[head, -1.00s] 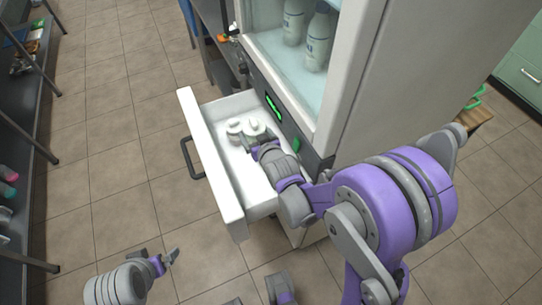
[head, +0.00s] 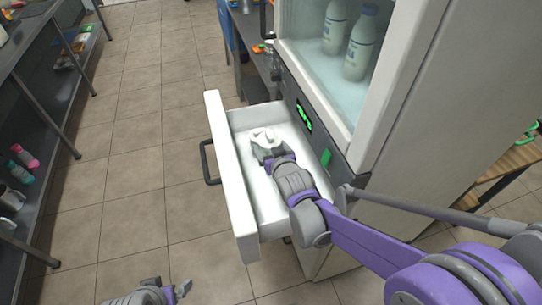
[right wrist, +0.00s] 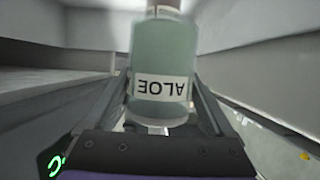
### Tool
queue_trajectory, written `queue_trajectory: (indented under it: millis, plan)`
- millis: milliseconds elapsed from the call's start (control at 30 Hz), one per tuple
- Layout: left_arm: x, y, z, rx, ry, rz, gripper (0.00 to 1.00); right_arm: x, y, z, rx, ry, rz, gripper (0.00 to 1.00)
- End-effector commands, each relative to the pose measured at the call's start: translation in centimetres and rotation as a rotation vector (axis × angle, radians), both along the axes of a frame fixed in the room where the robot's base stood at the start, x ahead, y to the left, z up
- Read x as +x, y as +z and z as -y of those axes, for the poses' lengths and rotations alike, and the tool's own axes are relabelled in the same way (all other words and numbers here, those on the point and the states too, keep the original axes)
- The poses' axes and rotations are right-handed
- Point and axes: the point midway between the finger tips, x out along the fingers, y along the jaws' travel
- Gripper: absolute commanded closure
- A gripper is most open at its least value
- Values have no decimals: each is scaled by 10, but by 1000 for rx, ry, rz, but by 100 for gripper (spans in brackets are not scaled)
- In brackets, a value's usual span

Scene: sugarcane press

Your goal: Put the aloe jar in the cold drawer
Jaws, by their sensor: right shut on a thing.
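The aloe jar (right wrist: 160,106) is pale green with a white label reading ALOE, upside down in the right wrist view. It sits between the two fingers of my right gripper (right wrist: 160,118), which is shut on it. In the head view my right gripper (head: 266,150) reaches down inside the pulled-out cold drawer (head: 228,170), near its far end. A white rounded top (head: 263,135) shows at the fingertips there; the jar's body is hidden. I cannot tell if the jar touches the drawer floor. My left gripper (head: 181,290) is low in the head view, open and empty over the floor.
The fridge (head: 420,100) stands right of the drawer, with milk bottles (head: 360,45) behind its glass. The drawer handle (head: 208,162) juts left. A dark shelf rack (head: 50,150) lines the left side. The tiled floor between is clear.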

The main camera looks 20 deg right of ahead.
Motion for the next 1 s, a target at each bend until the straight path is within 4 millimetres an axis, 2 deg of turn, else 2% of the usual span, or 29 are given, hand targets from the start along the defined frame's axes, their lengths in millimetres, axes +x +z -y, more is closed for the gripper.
queue_trajectory:
  millis: [233,1000]
  plan:
    - [0,-12,0,0,0,-4,0,0,-33,0,0,0,1,99]
    - [0,-21,0,0,0,-7,0,0,-45,0,0,0,1,99]
